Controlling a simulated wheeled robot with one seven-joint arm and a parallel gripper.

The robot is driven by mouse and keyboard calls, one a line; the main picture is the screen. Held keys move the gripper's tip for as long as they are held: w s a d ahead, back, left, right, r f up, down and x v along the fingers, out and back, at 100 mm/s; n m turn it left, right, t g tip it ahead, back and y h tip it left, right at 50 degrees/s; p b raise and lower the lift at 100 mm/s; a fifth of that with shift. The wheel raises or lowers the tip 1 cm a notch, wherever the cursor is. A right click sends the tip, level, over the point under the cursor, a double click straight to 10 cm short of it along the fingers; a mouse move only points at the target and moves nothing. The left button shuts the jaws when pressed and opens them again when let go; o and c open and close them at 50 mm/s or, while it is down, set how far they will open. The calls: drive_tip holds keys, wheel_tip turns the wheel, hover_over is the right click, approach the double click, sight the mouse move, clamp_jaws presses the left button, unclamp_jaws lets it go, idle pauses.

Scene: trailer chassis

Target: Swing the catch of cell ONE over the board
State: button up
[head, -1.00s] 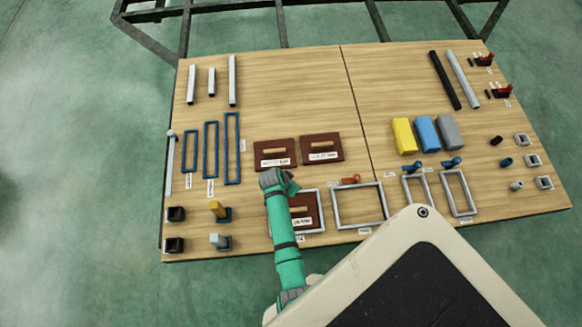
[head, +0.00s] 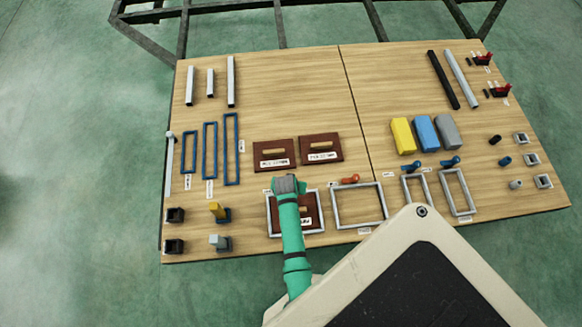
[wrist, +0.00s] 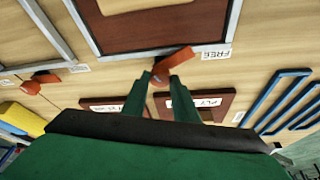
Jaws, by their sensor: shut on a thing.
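My gripper (wrist: 161,84) is shut on an orange-red catch (wrist: 178,59) in the wrist view. The catch lies slanted beside the grey frame rail, its end close to or touching it; I cannot tell whether any part overlaps the board. The brown board (wrist: 135,30) lies inside this grey frame, with a "FREE" label (wrist: 216,53) next to the rail. In the head view my gripper (head: 289,184) is at the far edge of the framed cell (head: 269,215) and hides the catch. The board (head: 312,207) shows partly behind my arm.
Two brown boards with handles (head: 273,146) (head: 322,141) lie just beyond the gripper. An empty grey frame with its own orange catch (head: 350,180) stands to the right. Blue frames (head: 231,150) lie at the left. The table's far middle is clear.

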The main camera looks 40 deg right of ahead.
drive_tip(key=n+y, duration=0.1)
drive_tip(key=n, duration=0.2)
drive_tip(key=n+t+y, duration=0.1)
drive_tip(key=n, duration=0.2)
drive_tip(key=shift+s+d, duration=0.1)
drive_tip(key=shift+d, duration=0.05)
drive_tip(key=n, duration=0.2)
drive_tip(key=n+y, duration=0.1)
drive_tip(key=n, duration=0.1)
drive_tip(key=n+y, duration=0.1)
drive_tip(key=n, duration=0.1)
drive_tip(key=shift+s+d, duration=0.1)
drive_tip(key=shift+d, duration=0.15)
idle(0.3)
drive_tip(key=o, duration=1)
drive_tip(key=shift+f, duration=0.1)
drive_tip(key=shift+r, duration=0.3)
drive_tip(key=v, duration=1)
drive_tip(key=shift+s+d, duration=0.15)
drive_tip(key=shift+s, duration=0.15)
